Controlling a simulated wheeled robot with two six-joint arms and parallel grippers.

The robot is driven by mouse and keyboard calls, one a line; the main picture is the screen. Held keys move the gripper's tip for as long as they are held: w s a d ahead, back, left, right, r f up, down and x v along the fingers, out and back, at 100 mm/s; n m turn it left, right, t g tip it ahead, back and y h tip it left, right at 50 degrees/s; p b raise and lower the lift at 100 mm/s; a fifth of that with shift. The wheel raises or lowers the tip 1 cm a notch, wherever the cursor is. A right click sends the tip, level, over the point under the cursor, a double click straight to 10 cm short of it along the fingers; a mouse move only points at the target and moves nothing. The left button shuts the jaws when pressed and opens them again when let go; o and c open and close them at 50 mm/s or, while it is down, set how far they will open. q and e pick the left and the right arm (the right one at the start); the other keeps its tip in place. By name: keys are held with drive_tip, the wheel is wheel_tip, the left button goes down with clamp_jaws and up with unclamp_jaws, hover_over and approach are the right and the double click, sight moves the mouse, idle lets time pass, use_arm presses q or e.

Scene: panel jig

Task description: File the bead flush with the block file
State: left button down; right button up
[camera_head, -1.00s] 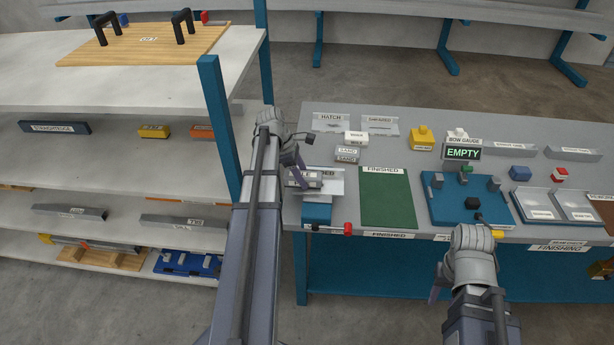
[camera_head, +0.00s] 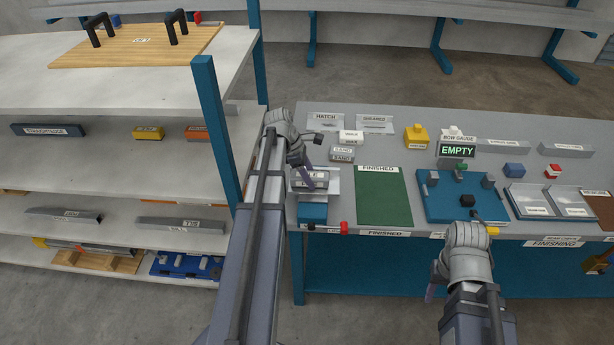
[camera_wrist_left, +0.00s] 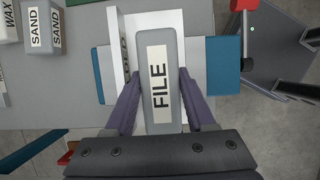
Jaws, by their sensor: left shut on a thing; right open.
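The block file (camera_head: 316,177), a grey block with a white FILE label, lies in a pale holder (camera_head: 331,188) at the left end of the bench. In the left wrist view the file (camera_wrist_left: 158,85) lies between both purple fingers. My left gripper (camera_head: 309,182) is shut on it; it also shows in the left wrist view (camera_wrist_left: 159,85). The file still appears to be in the holder. My right gripper (camera_head: 434,287) is open, low in front of the bench, its fingers partly hidden by its wrist. I cannot make out the bead.
A green FINISHED mat (camera_head: 382,197) lies right of the file holder. A blue jig (camera_head: 435,208) with grey blocks stands further right, below an EMPTY display (camera_head: 457,150). A shelf post (camera_head: 217,130) stands left of my left arm.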

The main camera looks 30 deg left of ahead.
sight(321, 175)
use_arm(q)
drive_tip(key=shift+w+d, duration=0.5)
drive_tip(key=shift+d, duration=0.25)
drive_tip(key=shift+w+d, duration=0.45)
drive_tip(key=shift+d, duration=0.25)
wheel_tip(321, 175, up, 6)
drive_tip(key=p, duration=0.6)
wheel_tip(321, 175, up, 3)
drive_tip(key=p, duration=0.3)
drive_tip(key=shift+r, duration=0.1)
